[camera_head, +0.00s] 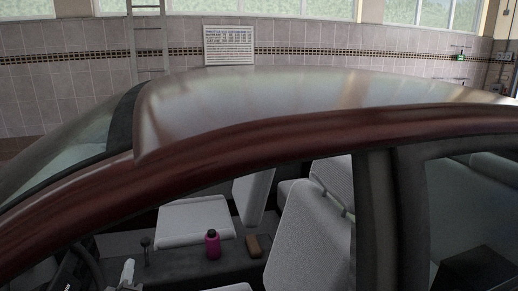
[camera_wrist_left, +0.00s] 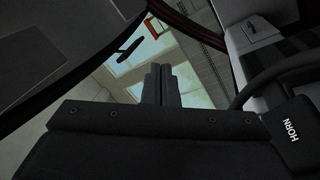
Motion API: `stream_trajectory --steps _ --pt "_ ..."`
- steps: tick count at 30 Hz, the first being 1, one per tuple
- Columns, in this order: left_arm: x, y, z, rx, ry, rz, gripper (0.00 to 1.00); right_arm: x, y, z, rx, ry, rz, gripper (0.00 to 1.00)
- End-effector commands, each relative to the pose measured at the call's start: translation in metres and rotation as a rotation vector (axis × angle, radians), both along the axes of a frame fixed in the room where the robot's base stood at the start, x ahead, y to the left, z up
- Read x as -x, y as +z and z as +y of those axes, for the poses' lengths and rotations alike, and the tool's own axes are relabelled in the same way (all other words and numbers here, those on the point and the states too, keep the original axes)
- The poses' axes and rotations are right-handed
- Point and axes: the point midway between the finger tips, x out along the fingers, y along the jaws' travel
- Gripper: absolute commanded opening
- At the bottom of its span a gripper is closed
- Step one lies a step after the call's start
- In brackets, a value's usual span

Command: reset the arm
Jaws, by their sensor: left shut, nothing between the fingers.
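My left gripper (camera_wrist_left: 161,86) shows in the left wrist view with its two dark fingers together and nothing between them. It is inside the car, beside the dark steering wheel (camera_wrist_left: 285,72), whose HORN pad (camera_wrist_left: 292,130) is at the lower right. Behind the fingers are the windshield and the mirror. In the head view, the car door frame and dim light hide most of the left arm; a small white and dark part shows at the lower left. I cannot make out the fingertips there. My right gripper shows in neither view.
The dark red car roof (camera_head: 300,92) and its side rail (camera_head: 330,135) cross the head view, above the open side window. Inside are pale seats (camera_head: 312,235), a magenta bottle (camera_head: 212,245) and a brown block (camera_head: 253,246) on the console. A ladder (camera_head: 148,45) stands behind.

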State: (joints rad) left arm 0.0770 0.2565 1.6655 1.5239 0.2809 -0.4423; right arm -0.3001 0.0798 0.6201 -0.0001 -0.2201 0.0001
Motion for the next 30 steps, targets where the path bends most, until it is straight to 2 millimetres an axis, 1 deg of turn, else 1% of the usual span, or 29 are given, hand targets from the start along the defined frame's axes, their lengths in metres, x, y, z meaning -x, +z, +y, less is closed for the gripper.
stream_trajectory --steps 1,4,6,8,9,12,14,15,17,18,20,22,26,27,30 --pt "0.009 -0.001 -0.016 -0.049 -0.065 0.013 0.00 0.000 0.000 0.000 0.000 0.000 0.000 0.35" --pt "0.026 -0.005 -0.048 -0.152 -0.193 0.054 0.00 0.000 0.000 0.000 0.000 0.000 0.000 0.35" --pt "0.040 -0.012 -0.069 -0.224 -0.276 0.096 0.00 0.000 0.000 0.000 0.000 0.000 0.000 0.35" --pt "0.052 -0.020 -0.085 -0.285 -0.342 0.139 0.00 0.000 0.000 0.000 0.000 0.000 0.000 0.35" --pt "0.061 -0.025 -0.094 -0.324 -0.382 0.172 0.00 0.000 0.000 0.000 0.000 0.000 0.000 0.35" --pt "0.086 -0.043 -0.114 -0.419 -0.474 0.269 0.00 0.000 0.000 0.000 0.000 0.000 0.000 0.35" --pt "0.101 -0.054 -0.123 -0.472 -0.520 0.336 0.00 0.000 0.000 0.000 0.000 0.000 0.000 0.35" --pt "0.112 -0.062 -0.127 -0.506 -0.548 0.386 0.00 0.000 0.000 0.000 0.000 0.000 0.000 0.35" --pt "0.129 -0.075 -0.131 -0.555 -0.584 0.466 0.00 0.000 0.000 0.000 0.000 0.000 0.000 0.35" --pt "0.141 -0.083 -0.133 -0.585 -0.604 0.521 0.00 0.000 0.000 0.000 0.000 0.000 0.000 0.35" --pt "0.159 -0.095 -0.133 -0.627 -0.628 0.610 0.00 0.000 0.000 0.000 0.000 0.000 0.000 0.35" --pt "0.182 -0.108 -0.130 -0.669 -0.645 0.721 0.00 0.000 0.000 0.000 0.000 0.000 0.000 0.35" --pt "0.226 -0.128 -0.116 -0.729 -0.650 0.941 0.00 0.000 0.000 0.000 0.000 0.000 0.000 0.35" --pt "0.240 -0.133 -0.111 -0.740 -0.643 1.009 0.00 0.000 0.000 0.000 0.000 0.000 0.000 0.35" --pt "0.273 -0.140 -0.096 -0.757 -0.617 1.167 0.00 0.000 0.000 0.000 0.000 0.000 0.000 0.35"
